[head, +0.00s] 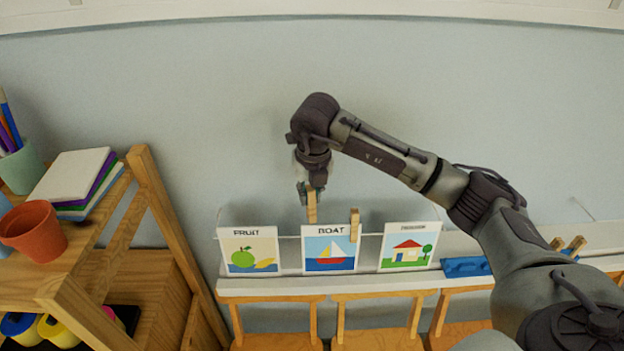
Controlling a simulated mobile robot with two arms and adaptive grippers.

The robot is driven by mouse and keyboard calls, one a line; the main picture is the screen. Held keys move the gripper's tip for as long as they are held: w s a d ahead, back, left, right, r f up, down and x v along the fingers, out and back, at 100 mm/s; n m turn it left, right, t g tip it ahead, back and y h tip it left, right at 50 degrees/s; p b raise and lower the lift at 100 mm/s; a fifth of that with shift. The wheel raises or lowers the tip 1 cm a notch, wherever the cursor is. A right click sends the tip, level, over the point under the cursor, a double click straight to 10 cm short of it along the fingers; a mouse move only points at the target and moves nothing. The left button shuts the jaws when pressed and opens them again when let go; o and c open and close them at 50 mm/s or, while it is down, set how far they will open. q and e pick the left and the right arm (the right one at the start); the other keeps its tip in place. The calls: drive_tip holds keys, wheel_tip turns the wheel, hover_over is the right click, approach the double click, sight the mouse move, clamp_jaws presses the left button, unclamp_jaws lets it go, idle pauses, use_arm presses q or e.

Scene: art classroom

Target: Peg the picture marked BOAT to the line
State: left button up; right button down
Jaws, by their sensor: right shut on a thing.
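The picture marked BOAT (330,262), with a sailboat on it, is upright at the wall between two other pictures. A wooden peg (354,226) stands at its top right corner, overlapping the top edge. My right gripper (312,188) points down above the picture's top left part and is shut on another wooden peg (312,211). The lower end of that peg is close to the picture's top edge; I cannot tell if it touches. The thin line (288,237) shows between the pictures. My left gripper is not in view.
The FRUIT picture (249,260) is at the left and a house picture (408,257) at the right. A blue item (466,266) and two wooden pegs (576,245) are farther right. A wooden shelf (160,220) with a terracotta pot (35,231) fills the left side.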

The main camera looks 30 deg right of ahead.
drive_tip(key=m, duration=0.1)
drive_tip(key=w+m, duration=0.1)
drive_tip(key=shift+d+r+m, duration=0.3)
drive_tip(key=shift+d+r, duration=0.05)
drive_tip(key=shift+d, duration=0.05)
drive_tip(key=shift+d+m, duration=0.1)
drive_tip(key=shift+m, duration=0.2)
drive_tip(key=shift+w+d+f+b, duration=0.1)
drive_tip(key=shift+f+b, duration=0.1)
drive_tip(key=shift+f, duration=0.25)
drive_tip(key=shift+w+f+b, duration=0.1)
drive_tip(key=shift+f+b, duration=0.05)
drive_tip(key=shift+f, duration=0.25)
drive_tip(key=shift+w+d+f+b, duration=0.15)
drive_tip(key=shift+f+b, duration=0.2)
drive_tip(key=shift+f, duration=0.25)
drive_tip(key=shift+w+a+f+b, duration=0.1)
drive_tip(key=shift+f+b, duration=0.25)
drive_tip(key=shift+f, duration=0.25)
drive_tip(key=shift+s+f+b, duration=0.2)
drive_tip(key=shift+f+b, duration=0.45)
drive_tip(key=shift+f, duration=0.6)
drive_tip(key=shift+s+f+b, duration=0.15)
drive_tip(key=shift+f+b, duration=1.1)
drive_tip(key=shift+f, duration=0.3)
drive_tip(key=c, duration=1)
unclamp_jaws()
